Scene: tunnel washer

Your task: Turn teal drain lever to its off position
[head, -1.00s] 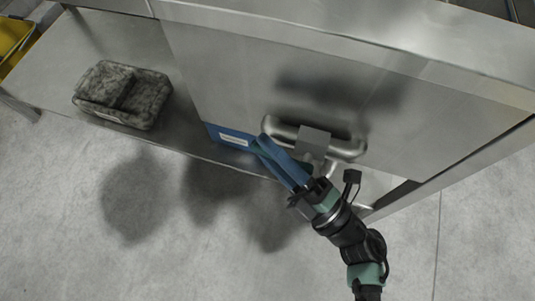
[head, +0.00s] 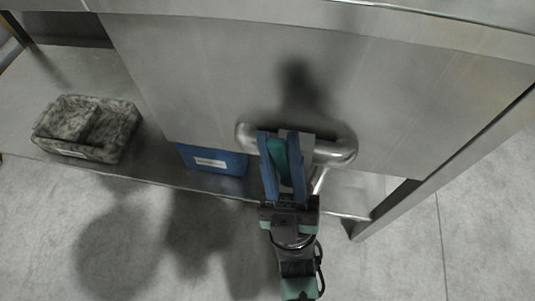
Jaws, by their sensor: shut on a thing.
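The teal drain lever (head: 279,158) shows as a narrow teal piece between the blue fingers of my gripper (head: 279,140). My gripper is shut on it, in front of the curved metal drain pipe (head: 338,150) on the steel panel. The fingers hide most of the lever, so its exact angle is hard to tell. A grey block (head: 307,145) sits on the pipe just right of the fingers.
A blue labelled box (head: 212,160) stands on the low steel shelf, left of the pipe. A speckled grey container (head: 88,128) sits farther left on the shelf. A steel leg (head: 392,208) stands at the right. The concrete floor in front is clear.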

